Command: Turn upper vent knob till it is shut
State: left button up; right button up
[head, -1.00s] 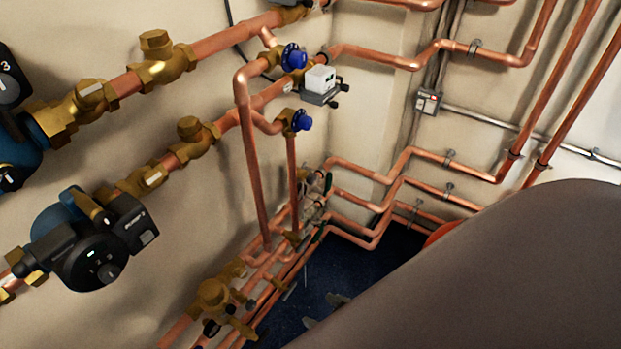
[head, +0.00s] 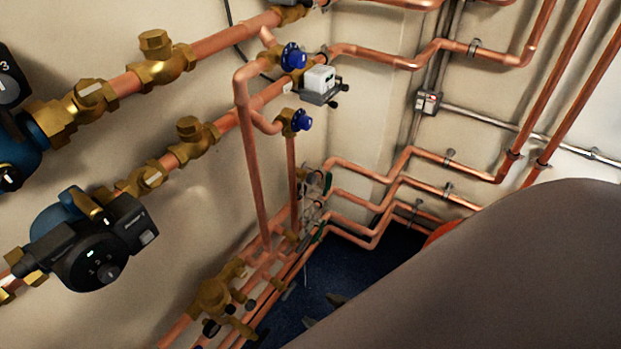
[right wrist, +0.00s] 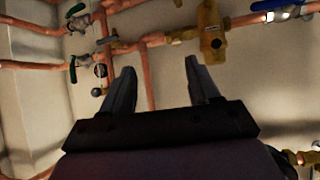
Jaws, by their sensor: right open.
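Two blue vent knobs show in the head view. The upper knob (head: 293,57) sits on a brass fitting beside the upper copper pipe. The lower knob (head: 302,121) sits on a brass fitting below it, atop a thin vertical pipe. My right gripper (head: 323,310) shows only as grey fingertips past my large grey arm, low in the picture and well below both knobs. In the right wrist view its fingers (right wrist: 162,68) are spread apart with nothing between them. I cannot identify the upper knob in that view. My left gripper is not in view.
A dark pump (head: 95,245) and brass valves line the left wall. A white-and-grey actuator (head: 319,85) sits right of the upper knob. Copper pipes with valves (head: 215,295) run low along the wall. In the wrist view, pipes and a brass valve (right wrist: 211,30) lie beyond the fingers.

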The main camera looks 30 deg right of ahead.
aim_at(314, 180)
dwell(0.5)
